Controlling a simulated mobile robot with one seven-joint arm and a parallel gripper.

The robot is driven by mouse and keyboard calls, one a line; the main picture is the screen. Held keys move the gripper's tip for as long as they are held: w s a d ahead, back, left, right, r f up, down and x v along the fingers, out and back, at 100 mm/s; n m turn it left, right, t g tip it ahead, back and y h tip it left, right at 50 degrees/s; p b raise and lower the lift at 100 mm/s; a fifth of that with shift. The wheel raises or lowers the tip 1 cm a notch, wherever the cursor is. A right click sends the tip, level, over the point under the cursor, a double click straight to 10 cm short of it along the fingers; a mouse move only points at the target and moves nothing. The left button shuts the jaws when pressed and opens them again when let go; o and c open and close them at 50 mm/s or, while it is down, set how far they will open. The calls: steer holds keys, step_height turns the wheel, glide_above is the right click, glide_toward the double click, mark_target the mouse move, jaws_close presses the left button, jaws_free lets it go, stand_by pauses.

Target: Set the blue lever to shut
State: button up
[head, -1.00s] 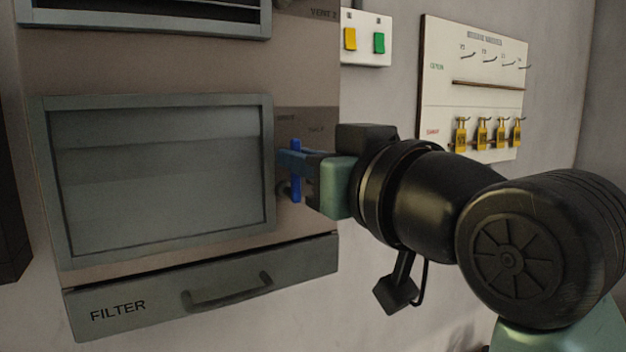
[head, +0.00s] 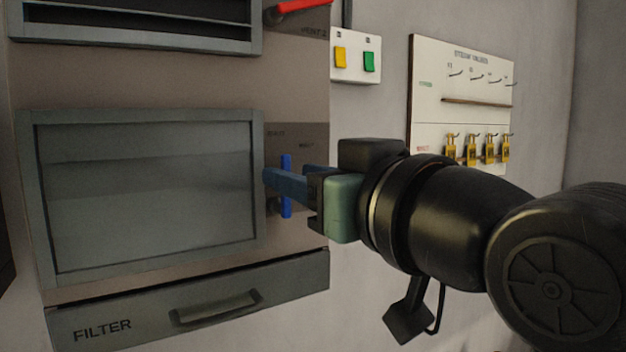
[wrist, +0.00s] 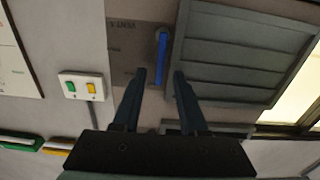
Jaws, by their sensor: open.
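The blue lever (head: 287,207) stands upright on the cabinet face, right of the lower slatted panel. In the wrist view the blue lever (wrist: 162,55) appears just beyond and between my fingertips. My gripper (head: 283,176) is open, with its fingers pointing at the cabinet; in the head view the near finger crosses in front of the lever's middle. In the wrist view my gripper (wrist: 160,74) shows an empty gap between the fingers. Contact with the lever cannot be told. The small labels above the lever are too blurred to read.
The slatted panel (head: 145,195) is left of the lever, above the FILTER drawer (head: 190,300) with its protruding handle. A red lever (head: 302,6) is higher up. A switch box (head: 355,56) and a board with yellow padlocks (head: 463,115) are on the wall to the right.

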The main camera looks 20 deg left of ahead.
steer(key=b+v, duration=0.3)
steer(key=v, duration=0.8)
steer(key=w+d+r+m+t+h, duration=0.25)
steer(key=w+m+t, duration=0.2)
steer(key=t, duration=0.45)
steer(key=s+d+m+t+h, duration=0.3)
steer(key=s+m+t+h, duration=0.3)
steer(key=h, duration=0.5)
steer(key=shift+s+d+t+h, duration=0.25)
steer(key=shift+d+t+h, duration=0.1)
steer(key=shift+t, duration=0.35)
